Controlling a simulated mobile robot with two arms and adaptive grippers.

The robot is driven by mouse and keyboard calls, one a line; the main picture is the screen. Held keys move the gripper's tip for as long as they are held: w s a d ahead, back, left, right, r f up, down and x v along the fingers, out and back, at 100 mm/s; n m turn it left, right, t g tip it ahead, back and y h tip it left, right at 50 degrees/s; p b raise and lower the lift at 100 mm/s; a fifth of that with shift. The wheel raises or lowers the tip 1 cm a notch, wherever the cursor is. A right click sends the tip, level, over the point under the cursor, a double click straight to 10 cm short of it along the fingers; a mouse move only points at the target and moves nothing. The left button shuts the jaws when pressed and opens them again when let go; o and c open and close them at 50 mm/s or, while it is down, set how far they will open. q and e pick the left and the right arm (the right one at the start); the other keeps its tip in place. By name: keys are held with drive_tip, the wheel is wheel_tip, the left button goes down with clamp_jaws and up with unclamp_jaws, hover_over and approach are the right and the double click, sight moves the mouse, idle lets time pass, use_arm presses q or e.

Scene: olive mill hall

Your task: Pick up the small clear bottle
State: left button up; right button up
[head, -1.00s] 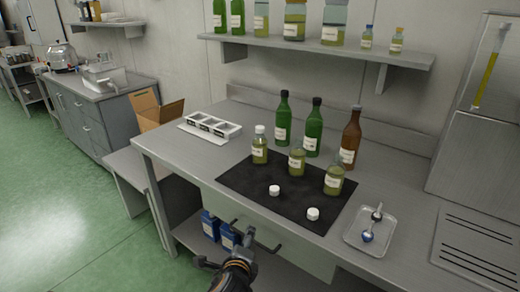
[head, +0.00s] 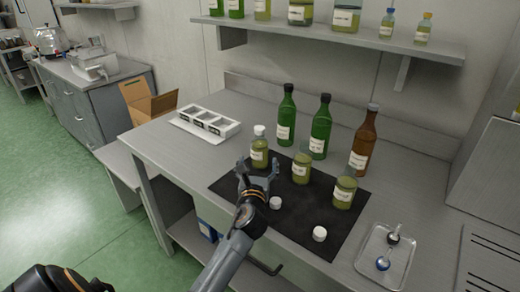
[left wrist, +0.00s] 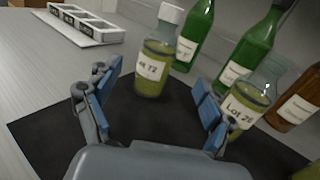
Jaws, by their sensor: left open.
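The small clear bottle (head: 259,154) has a white cap, a white label and yellow-green liquid. It stands upright at the left back part of the black mat (head: 228,187). In the left wrist view the bottle (left wrist: 156,62) stands just beyond the gap between the fingers. My left gripper (head: 258,172) is open and empty, in front of the bottle, its fingers spread towards the bottle's lower part. In the head view the fingertips overlap the bottle's base; I cannot tell whether they touch. My right gripper is not in view.
Two uncapped jars (head: 301,168) (head: 344,192) stand right of the bottle, with two loose white caps (head: 275,203) (head: 319,233) in front. Green bottles (head: 286,115) (head: 320,127) and a brown bottle (head: 364,138) stand behind. A white rack (head: 206,123) is left; a metal tray (head: 385,254) is right.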

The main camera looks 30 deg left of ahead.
sight(259, 151)
use_arm(q)
drive_tip(key=x, duration=0.3)
drive_tip(key=shift+w+a+f, duration=0.1)
drive_tip(key=shift+w+f, duration=0.1)
drive_tip(key=shift+f, duration=0.05)
drive_tip(key=shift+w+a+r, duration=0.25)
drive_tip(key=shift+w+a, duration=0.2)
drive_tip(key=shift+w, duration=0.3)
drive_tip(key=x, duration=0.3)
drive_tip(key=shift+w+a, duration=0.2)
drive_tip(key=shift+w, duration=0.15)
drive_tip(key=shift+w+a, duration=0.15)
drive_tip(key=shift+w, duration=0.15)
drive_tip(key=shift+s, duration=0.1)
drive_tip(key=shift+c, duration=0.4)
drive_tip(key=c, duration=1.4)
drive_tip(key=shift+r, duration=0.1)
drive_tip(key=shift+c, duration=0.7)
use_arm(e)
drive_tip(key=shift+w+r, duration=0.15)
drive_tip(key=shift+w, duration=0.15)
use_arm(q)
drive_tip(key=shift+r, duration=0.1)
